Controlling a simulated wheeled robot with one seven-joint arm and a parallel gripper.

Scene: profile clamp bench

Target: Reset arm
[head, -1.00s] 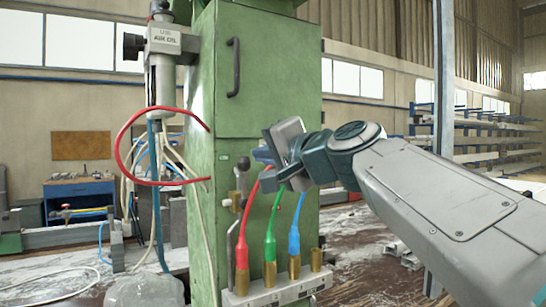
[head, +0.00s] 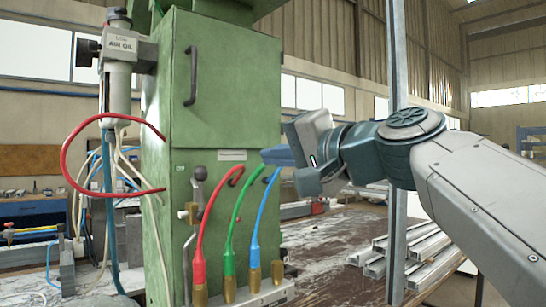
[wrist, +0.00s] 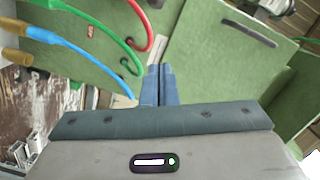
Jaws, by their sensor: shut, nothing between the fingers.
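My gripper (head: 277,156) is in front of the right side of the green cabinet (head: 240,80), at about the height of the hose ends. Its blue fingers are shut with nothing between them. In the wrist view the shut fingers (wrist: 159,85) point toward the green cabinet face (wrist: 215,70). The red hose (head: 205,225), green hose (head: 232,230) and blue hose (head: 262,208) curve up from brass fittings below and left of my gripper. Whether the fingers touch the blue hose cannot be told.
A valve lever (head: 198,175) and a black door handle (head: 190,75) are on the cabinet. An air-oil unit (head: 118,75) with a looping red hose (head: 66,160) hangs at left. Metal profiles (head: 420,250) lie stacked on the table at right, behind a grey post (head: 397,60).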

